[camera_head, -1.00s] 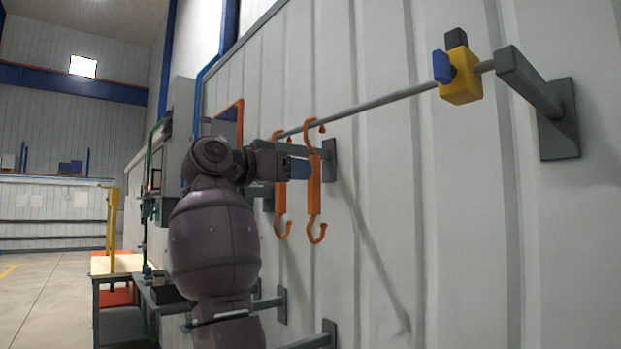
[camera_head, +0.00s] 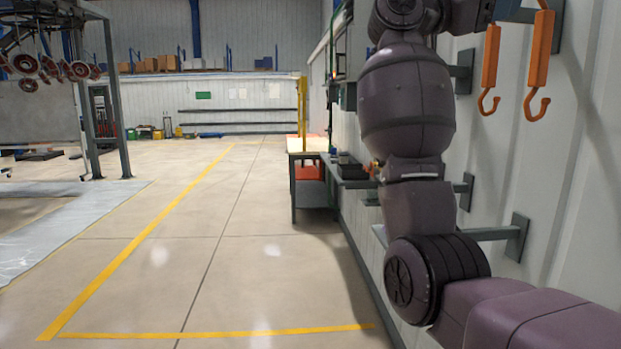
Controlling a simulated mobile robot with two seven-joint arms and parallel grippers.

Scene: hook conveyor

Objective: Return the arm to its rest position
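My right arm (camera_head: 408,100) comes in from the lower right, rises in front of the wall and leaves the picture at the top. Only a small blue-grey part near its end shows at the top edge, by the orange hooks. The fingers cannot be made out, so whether the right gripper is open or shut is hidden. Whether the gripper touches either hook cannot be told. My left gripper is not in view.
A ribbed white wall (camera_head: 590,180) with grey brackets (camera_head: 517,237) stands close on the right. A workbench (camera_head: 312,150) with dark trays stands beyond my arm. Open floor (camera_head: 200,260) with yellow lines lies to the left. A conveyor frame with red hanging parts (camera_head: 50,70) stands far left.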

